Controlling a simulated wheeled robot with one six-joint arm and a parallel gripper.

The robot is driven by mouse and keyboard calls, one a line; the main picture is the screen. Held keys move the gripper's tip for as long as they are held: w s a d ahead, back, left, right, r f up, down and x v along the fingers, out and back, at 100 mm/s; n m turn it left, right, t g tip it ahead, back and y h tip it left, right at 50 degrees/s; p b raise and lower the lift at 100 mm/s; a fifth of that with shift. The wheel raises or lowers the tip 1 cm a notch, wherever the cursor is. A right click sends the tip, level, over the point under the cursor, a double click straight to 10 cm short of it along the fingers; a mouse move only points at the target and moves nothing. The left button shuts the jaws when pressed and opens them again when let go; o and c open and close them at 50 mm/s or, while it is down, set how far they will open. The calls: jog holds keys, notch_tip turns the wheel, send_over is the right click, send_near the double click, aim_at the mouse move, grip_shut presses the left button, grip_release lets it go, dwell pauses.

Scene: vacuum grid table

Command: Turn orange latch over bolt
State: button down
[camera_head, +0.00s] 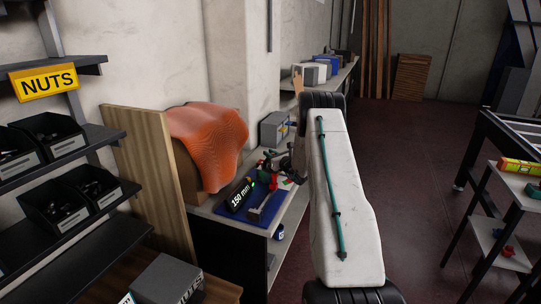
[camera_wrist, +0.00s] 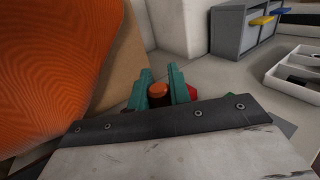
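In the wrist view, two teal fingers of my gripper (camera_wrist: 160,88) stand apart, with a small orange round-topped piece (camera_wrist: 158,90) between them. Its lower part is dark. Whether the fingers touch it, and whether it is the orange latch, I cannot tell. A dark plate and white part of my arm hide what is below. No bolt can be made out. In the head view, my white arm link covers the right end of the bench, and the small clutter beside it is too small to tell apart.
A large orange ribbed drape (camera_head: 207,140) stands left of the work spot and fills the wrist view's left (camera_wrist: 55,60). A "150 mm" block (camera_head: 241,196) lies on a blue mat (camera_head: 233,217). A grey box (camera_head: 274,128) stands behind.

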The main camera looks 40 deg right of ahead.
jog(key=shift+s+a+m+g+h, duration=0.1)
jog(key=shift+s+m+g+h, duration=0.15)
jog(key=shift+m+h, duration=0.45)
jog(key=shift+s+d+m+g+h, duration=0.1)
jog(key=shift+s+m+g+h, duration=0.2)
jog(key=shift+h, duration=0.6)
jog(key=shift+s+a+m+g+h, duration=0.1)
jog(key=shift+m+g+h, duration=0.05)
jog(key=shift+m+h, duration=0.55)
jog(key=c, duration=1.3)
grip_release()
notch_tip(320, 180, up, 3)
jog(key=shift+r, duration=0.15)
jog(key=w+a+r+v, duration=0.1)
jog(key=a+v, duration=0.1)
jog(key=v, duration=1.4)
jog(key=shift+r, duration=0.3)
jog(key=shift+c, duration=0.3)
